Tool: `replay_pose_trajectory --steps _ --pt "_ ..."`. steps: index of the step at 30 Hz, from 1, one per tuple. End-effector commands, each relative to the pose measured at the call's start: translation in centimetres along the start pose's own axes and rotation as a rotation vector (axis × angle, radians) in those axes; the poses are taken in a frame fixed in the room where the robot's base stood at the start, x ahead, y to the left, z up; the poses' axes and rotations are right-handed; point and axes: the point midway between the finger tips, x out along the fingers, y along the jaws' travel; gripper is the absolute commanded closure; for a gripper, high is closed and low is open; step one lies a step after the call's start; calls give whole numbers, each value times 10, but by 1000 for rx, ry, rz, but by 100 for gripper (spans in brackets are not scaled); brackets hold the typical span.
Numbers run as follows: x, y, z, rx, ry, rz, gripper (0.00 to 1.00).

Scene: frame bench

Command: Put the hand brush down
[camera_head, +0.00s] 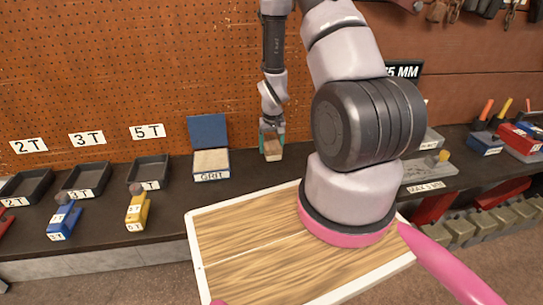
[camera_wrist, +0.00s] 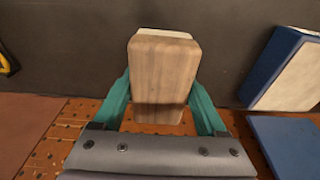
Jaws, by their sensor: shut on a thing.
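The hand brush (camera_wrist: 164,68) is a wooden block with a strip of pale bristle showing at its far end in the wrist view. My gripper (camera_wrist: 162,92) has teal fingers, one along each side of the block, and is shut on it. In the head view the brush (camera_head: 272,155) hangs below my gripper (camera_head: 271,141) at the back of the dark bench (camera_head: 245,192), near the pegboard. I cannot tell whether its underside touches the bench.
The GRIT box (camera_head: 211,163), with its blue lid up, stands just left of the brush. Dark trays (camera_head: 149,171) and small clamps (camera_head: 138,208) are farther left. A white-edged wooden board (camera_head: 240,250) lies in front. Bare bench lies around the brush.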

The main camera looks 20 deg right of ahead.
Motion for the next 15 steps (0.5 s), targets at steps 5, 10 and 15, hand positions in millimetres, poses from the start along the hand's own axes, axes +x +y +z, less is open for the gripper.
replay_pose_trajectory --steps 5,10,15 --pt "28 0 5 -1 -4 0 100" --pt "39 0 6 0 0 0 100" --pt "39 0 6 0 1 0 100"
